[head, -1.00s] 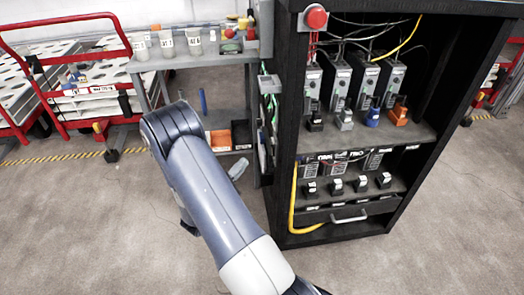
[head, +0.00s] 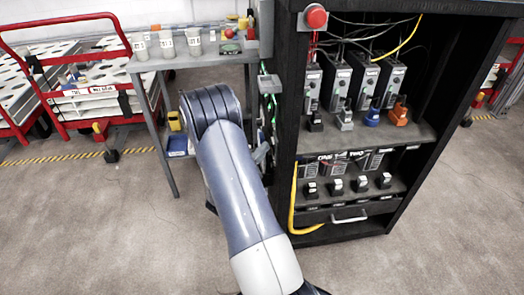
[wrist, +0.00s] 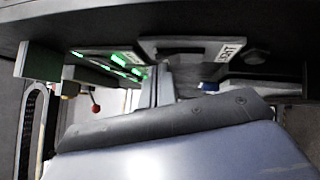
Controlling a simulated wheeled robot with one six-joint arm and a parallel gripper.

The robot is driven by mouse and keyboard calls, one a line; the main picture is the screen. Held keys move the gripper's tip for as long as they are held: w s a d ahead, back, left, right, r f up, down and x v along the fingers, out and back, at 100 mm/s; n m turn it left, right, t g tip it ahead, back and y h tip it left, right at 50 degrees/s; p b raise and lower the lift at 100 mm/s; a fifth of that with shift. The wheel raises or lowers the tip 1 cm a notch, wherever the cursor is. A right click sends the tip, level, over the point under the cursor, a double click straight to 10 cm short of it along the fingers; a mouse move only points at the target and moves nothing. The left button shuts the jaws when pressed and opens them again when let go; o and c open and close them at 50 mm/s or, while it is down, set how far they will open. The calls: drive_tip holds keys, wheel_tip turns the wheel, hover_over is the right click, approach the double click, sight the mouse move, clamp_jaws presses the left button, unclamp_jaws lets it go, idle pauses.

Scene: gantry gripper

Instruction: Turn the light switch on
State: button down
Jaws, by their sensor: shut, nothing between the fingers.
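A grey plate (wrist: 180,47) with a white label reading "LIGHT" is on the dark cabinet side in the wrist view. I cannot make out the switch lever or its position. My gripper (wrist: 156,88) shows as narrow grey fingers in the middle of the wrist view. They are shut and empty, just below the plate and right of a green-lit panel (wrist: 118,62). I cannot tell whether they touch anything. In the head view a grey end piece shows between my arm and the cabinet's left side. The switch cannot be made out there.
The black cabinet (head: 285,190) holds several power units and small switches, with a red button (head: 316,17) at its top corner. A grey table (head: 146,66) with cups stands behind left. A red cart (head: 75,85) is further left. Floor at front left is clear.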

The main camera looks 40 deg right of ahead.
drive_tip(key=shift+s+d+r+m+g+y, duration=0.2)
drive_tip(key=shift+d+m+g+y, duration=0.1)
drive_tip(key=shift+m, duration=0.1)
drive_tip(key=shift+w+a, duration=0.1)
drive_tip(key=a+b, duration=0.1)
drive_tip(key=a, duration=1.2)
drive_tip(key=shift+s, duration=0.2)
